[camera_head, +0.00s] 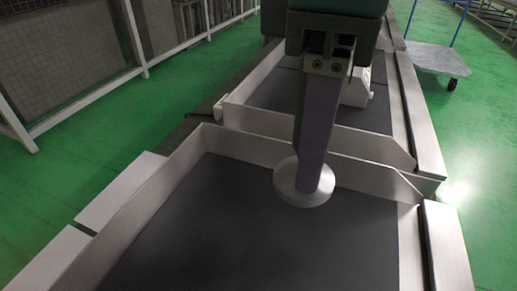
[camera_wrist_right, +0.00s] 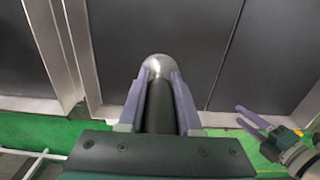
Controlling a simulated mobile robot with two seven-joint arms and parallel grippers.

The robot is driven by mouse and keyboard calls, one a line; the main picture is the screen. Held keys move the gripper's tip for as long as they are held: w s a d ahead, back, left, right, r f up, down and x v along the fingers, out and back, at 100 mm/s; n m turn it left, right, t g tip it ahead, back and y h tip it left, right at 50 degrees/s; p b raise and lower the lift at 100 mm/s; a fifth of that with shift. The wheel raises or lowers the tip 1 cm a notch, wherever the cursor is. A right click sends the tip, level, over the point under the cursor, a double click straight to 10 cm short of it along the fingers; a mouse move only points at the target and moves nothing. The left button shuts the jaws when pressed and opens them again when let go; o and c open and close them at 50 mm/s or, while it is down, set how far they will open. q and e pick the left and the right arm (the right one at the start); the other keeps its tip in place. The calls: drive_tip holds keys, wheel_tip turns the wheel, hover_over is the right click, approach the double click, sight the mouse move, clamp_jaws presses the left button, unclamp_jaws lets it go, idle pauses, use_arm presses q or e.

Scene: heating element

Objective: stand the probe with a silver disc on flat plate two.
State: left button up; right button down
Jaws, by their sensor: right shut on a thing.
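The probe shows as a dark rod (camera_wrist_right: 160,105) with a round silver disc (camera_head: 305,183) at its end; the disc also shows in the right wrist view (camera_wrist_right: 157,65). My right gripper (camera_head: 314,178) points down and is shut on the probe, with a purple finger on each side of the rod. The disc is over the back part of the near dark flat plate (camera_head: 230,235), close to its back wall; I cannot tell whether it touches. A farther dark plate (camera_head: 272,100) lies behind. No plate shows a number. My left gripper (camera_wrist_right: 252,121) has its fingers apart and empty.
Raised metal walls (camera_head: 265,150) border the plates. A metal rail (camera_head: 445,245) runs along the right side. White guard railing (camera_head: 85,95) stands on the green floor at left, and a wheeled cart (camera_head: 437,58) at back right. The near plate's front is bare.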

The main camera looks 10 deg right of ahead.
use_arm(q)
wheel_tip(320, 180, down, 5)
drive_tip(key=b, duration=0.4)
drive_tip(key=shift+f+b, duration=0.15)
drive_tip(key=shift+b, duration=0.2)
use_arm(e)
wheel_tip(320, 180, down, 19)
drive_tip(key=shift+f, duration=0.1)
drive_tip(key=shift+f, duration=0.1)
drive_tip(key=c, duration=0.6)
unclamp_jaws()
use_arm(q)
wheel_tip(320, 180, up, 3)
drive_tip(key=p, duration=0.3)
use_arm(e)
wheel_tip(320, 180, up, 12)
use_arm(q)
drive_tip(key=shift+r, duration=0.2)
